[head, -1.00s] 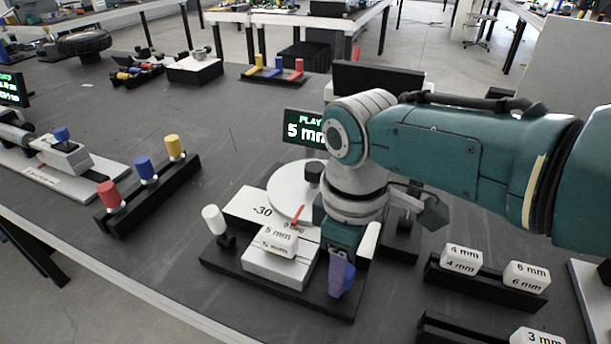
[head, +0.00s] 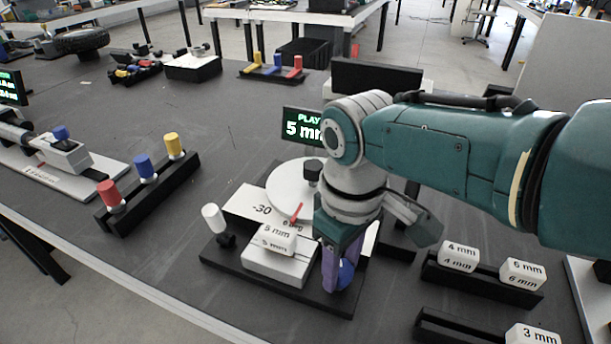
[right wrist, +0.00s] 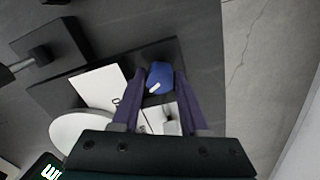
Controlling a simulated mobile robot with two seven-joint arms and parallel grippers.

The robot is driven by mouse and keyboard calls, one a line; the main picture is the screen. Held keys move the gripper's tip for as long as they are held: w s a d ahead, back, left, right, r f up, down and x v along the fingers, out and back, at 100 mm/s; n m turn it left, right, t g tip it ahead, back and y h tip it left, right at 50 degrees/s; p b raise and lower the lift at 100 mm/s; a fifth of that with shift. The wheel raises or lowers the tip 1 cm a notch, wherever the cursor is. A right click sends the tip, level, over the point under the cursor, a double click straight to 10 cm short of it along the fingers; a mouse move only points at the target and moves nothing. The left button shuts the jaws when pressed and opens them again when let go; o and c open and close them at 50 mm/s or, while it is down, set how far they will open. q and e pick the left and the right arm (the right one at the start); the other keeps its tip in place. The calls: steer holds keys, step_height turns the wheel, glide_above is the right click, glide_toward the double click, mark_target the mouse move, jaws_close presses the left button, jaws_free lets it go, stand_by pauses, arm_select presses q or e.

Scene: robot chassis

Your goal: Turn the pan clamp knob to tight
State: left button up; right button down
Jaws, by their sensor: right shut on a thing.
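The blue clamp knob (head: 346,272) sits at the right front of a black-based fixture (head: 227,262). It also shows in the right wrist view (right wrist: 158,78), with a small white mark on its face. My right gripper (head: 340,266) comes down from above with its purple fingers on either side of the knob, shut on it. The fingers partly hide the knob in the head view. The fixture carries a round white pan (head: 285,185), a red pointer (head: 297,211), a "-30" plate and a white block (head: 279,237) labelled 5 mm. My left gripper is out of view.
A dark screen (head: 304,126) behind the fixture reads "PLAY" and "5 mm", partly hidden by my arm. White 4 mm (head: 459,256) and 6 mm (head: 522,273) blocks stand in a black rack at right. A rack with red, blue and yellow knobs (head: 146,168) stands left.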

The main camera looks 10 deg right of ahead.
mark_target(341, 268)
steer(key=shift+r, duration=0.1)
steer(key=shift+c, duration=2.1)
jaws_free()
step_height(341, 268, up, 9)
steer(key=p, duration=0.6)
steer(key=shift+r, duration=0.4)
